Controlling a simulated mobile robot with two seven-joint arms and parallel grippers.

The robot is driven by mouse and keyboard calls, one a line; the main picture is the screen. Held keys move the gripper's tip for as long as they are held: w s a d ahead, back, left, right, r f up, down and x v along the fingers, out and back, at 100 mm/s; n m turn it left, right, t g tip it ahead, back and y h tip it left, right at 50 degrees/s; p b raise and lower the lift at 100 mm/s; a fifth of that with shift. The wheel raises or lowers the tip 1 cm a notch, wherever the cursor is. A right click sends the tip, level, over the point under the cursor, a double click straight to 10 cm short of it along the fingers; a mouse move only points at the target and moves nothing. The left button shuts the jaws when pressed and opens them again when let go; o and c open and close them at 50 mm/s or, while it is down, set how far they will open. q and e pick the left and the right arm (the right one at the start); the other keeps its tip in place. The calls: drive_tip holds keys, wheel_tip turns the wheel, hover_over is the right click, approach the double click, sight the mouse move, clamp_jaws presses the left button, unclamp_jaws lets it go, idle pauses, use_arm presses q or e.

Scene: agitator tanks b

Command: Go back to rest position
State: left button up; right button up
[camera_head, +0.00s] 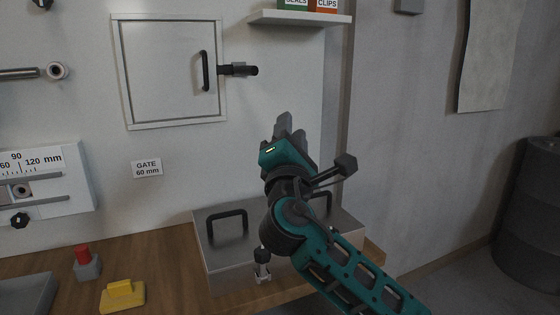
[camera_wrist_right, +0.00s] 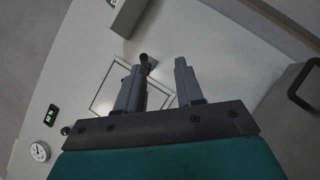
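My right arm comes in from the lower right in the head view. Its gripper (camera_head: 284,125) points up in front of the wall, right of and below the closed white hatch (camera_head: 165,70). In the right wrist view the fingers (camera_wrist_right: 165,82) stand apart with nothing between them. The hatch (camera_wrist_right: 105,92) shows behind the left finger there, with its dark latch (camera_wrist_right: 148,62) near that fingertip. My gripper looks clear of the hatch and the wall. My left gripper is not in view.
A metal box (camera_head: 225,255) with black handles stands on the wooden bench (camera_head: 60,265) below my right arm. A red-topped block (camera_head: 86,265) and a yellow block (camera_head: 122,295) lie to its left. A shelf (camera_head: 300,18) is above; a dark drum (camera_head: 528,210) stands right.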

drive_tip(key=w+d+f+n+h, duration=0.1)
drive_tip(key=w+d+h, duration=0.15)
drive_tip(key=d, duration=0.95)
drive_tip(key=w+d+f+h, duration=0.1)
drive_tip(key=d+f+h, duration=0.15)
drive_tip(key=d, duration=0.95)
drive_tip(key=s+f+m+g+y, duration=0.3)
drive_tip(key=s+f+g, duration=0.1)
drive_tip(key=f, duration=1)
drive_tip(key=s+f+m+g+y, duration=0.2)
drive_tip(key=s+f+m+g, duration=0.15)
drive_tip(key=f, duration=1.05)
drive_tip(key=s+d+f+m+g+y, duration=0.1)
drive_tip(key=s+f+m+g, duration=0.1)
drive_tip(key=s+f+m, duration=0.45)
drive_tip(key=s+f+m+g+y, duration=0.1)
drive_tip(key=s+f, duration=0.3)
drive_tip(key=s, duration=0.6)
drive_tip(key=s+d+f+m+g+y, duration=0.1)
drive_tip(key=s+f+m+g+y, duration=0.15)
drive_tip(key=s+f, duration=0.45)
drive_tip(key=s+a+r+m+t, duration=0.1)
drive_tip(key=s+a+r+m, duration=0.1)
drive_tip(key=a+m, duration=0.4)
drive_tip(key=a+h+p, duration=0.1)
drive_tip(key=a, duration=0.3)
drive_tip(key=shift+a, duration=0.15)
